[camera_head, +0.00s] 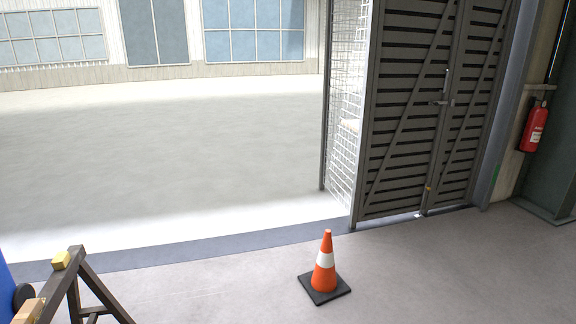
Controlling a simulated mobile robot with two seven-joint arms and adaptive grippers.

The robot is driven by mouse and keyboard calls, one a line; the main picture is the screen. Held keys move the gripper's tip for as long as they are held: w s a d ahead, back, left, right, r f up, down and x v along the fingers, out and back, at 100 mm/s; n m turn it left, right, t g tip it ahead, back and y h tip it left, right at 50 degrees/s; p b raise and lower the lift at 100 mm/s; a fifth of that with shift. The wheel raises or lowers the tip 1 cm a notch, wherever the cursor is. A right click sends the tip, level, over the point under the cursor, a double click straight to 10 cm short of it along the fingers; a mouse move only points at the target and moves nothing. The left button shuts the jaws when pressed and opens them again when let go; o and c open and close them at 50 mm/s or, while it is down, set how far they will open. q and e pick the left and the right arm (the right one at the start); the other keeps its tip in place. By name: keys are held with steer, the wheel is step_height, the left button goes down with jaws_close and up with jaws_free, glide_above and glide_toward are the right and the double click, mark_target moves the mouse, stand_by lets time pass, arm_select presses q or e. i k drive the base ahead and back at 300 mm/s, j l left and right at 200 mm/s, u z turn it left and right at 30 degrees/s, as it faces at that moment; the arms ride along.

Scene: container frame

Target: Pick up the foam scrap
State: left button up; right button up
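I cannot make out for certain which thing is the foam scrap. A small yellow block (61,260) sits on the far end of a dark wooden trestle (80,297) at the lower left. A tan block (29,311) lies at the bottom left, partly cut off by the picture's edge. Whether either is foam cannot be told. Neither of my grippers is in view.
An orange and white traffic cone (324,268) stands on the grey floor at the lower middle. Dark slatted doors (420,110) and a white mesh panel (345,110) stand behind it. A red fire extinguisher (534,128) hangs at right. The floor right of the cone is clear.

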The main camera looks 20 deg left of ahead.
mark_target(61, 260)
steer(key=i+j+u, duration=0.1)
steer(key=i+u, duration=0.6)
steer(key=i+l+u, duration=0.1)
steer(key=i+u, duration=0.7)
steer(key=i, duration=0.15)
steer(key=i+l+u, duration=0.15)
steer(key=i+u, duration=0.35)
steer(key=i, duration=0.1)
